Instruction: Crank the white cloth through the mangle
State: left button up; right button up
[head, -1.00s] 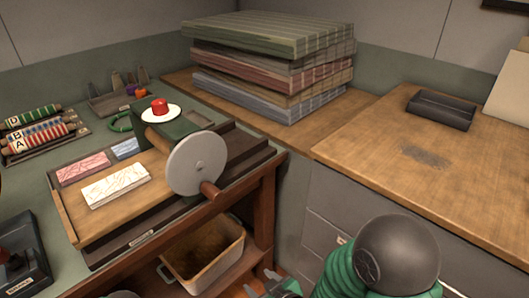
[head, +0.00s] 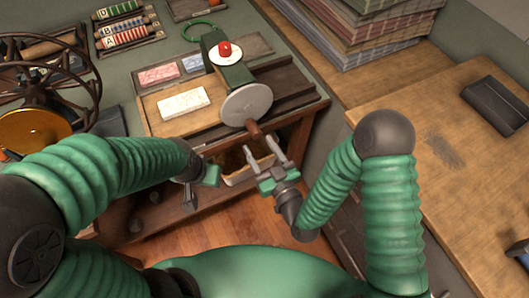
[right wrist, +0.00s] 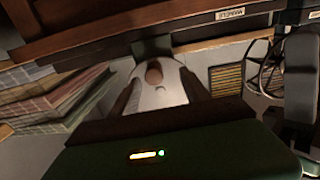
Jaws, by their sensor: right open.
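The mangle (head: 235,73) stands on the workbench, with a green body, a red knob on top and a grey crank disc (head: 247,105). A brown crank handle (head: 254,129) sticks out of the disc towards me. The white cloth (head: 184,102) lies flat on the wooden board left of the mangle. My right gripper (head: 260,147) is open and empty, just in front of the handle. In the right wrist view the handle (right wrist: 154,73) shows between the spread fingers; contact cannot be told. My left gripper (head: 200,182) is below the bench's front edge, its opening unclear.
Pink (head: 159,74) and blue (head: 193,64) cloths lie behind the white one. A spoked wheel device (head: 38,85) stands at the left. Folded fabric (head: 370,25) is stacked at the back right. A bin (head: 240,180) sits under the bench, partly hidden by my right gripper.

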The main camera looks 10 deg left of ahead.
aim_at(258, 135)
jog(key=w, duration=0.2)
jog(key=shift+w+d+r, duration=0.15)
jog(key=shift+w+d, duration=0.2)
jog(key=shift+w, duration=0.05)
jog(key=w+a, duration=0.2)
jog(key=a, duration=0.1)
jog(key=shift+w, duration=0.2)
jog(key=shift+w+a, duration=0.2)
jog(key=shift+a, duration=0.2)
jog(key=shift+w+d, duration=0.1)
jog(key=shift+d, duration=0.65)
jog(key=shift+c, duration=2.5)
jog(key=shift+a+r, duration=0.1)
jog(key=shift+a, duration=0.25)
jog(key=c, duration=0.6)
pick_arm(q)
jog(key=shift+d+r, duration=0.35)
jog(key=shift+d, duration=0.3)
pick_arm(e)
jog(key=shift+o, duration=0.2)
